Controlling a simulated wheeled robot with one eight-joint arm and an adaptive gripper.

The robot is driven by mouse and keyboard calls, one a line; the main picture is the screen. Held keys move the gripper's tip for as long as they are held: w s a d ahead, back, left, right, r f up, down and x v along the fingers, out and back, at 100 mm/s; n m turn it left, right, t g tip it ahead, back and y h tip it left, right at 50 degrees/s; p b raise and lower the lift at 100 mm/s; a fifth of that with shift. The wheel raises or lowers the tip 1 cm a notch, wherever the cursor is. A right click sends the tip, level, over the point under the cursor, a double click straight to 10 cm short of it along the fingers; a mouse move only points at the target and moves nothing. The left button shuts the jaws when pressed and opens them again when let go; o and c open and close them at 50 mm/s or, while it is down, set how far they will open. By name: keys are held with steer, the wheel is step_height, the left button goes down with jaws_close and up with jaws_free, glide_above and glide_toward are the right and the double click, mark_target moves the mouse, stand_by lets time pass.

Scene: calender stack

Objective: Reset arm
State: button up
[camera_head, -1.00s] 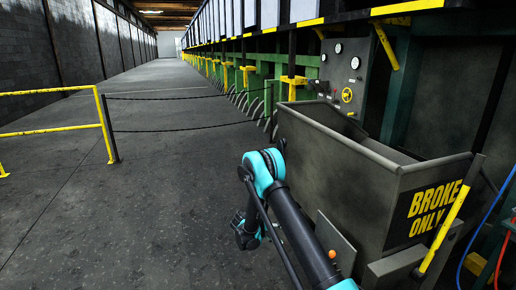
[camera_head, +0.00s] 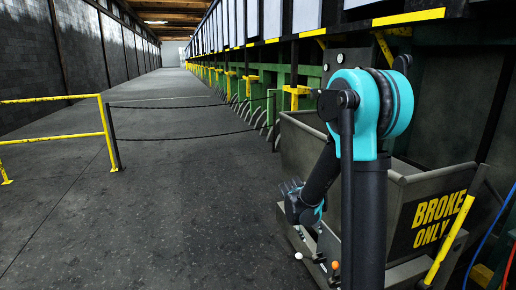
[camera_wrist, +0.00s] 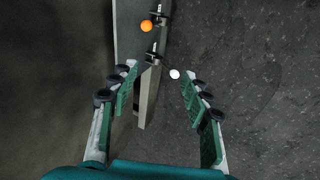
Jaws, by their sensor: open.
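My gripper (camera_wrist: 157,73) is open in the wrist view, with its two green-padded fingers spread apart and nothing held between them. It also shows small in the head view, low beside the left side of the grey bin (camera_head: 408,180), partly behind my own arm. An orange knob (camera_wrist: 147,26) and a white knob (camera_wrist: 175,74) on short levers show beyond the fingers. In the head view the white knob (camera_head: 298,256) and orange knob (camera_head: 335,265) are below the gripper. My raised arm hides part of the bin and the panel behind it.
The bin reads "BROKE ONLY". A yellow railing (camera_head: 52,98) and a chain barrier (camera_head: 180,136) stand at the left. Green machine frames with yellow parts line the right side. The dark floor (camera_head: 160,210) left of my arm is clear.

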steer(key=s+a+r+m+t+y, duration=0.1)
steer(key=s+m+y, duration=0.2)
steer(key=s, duration=1.8)
steer(key=shift+r+y, duration=0.4)
steer(key=shift+y, duration=0.3)
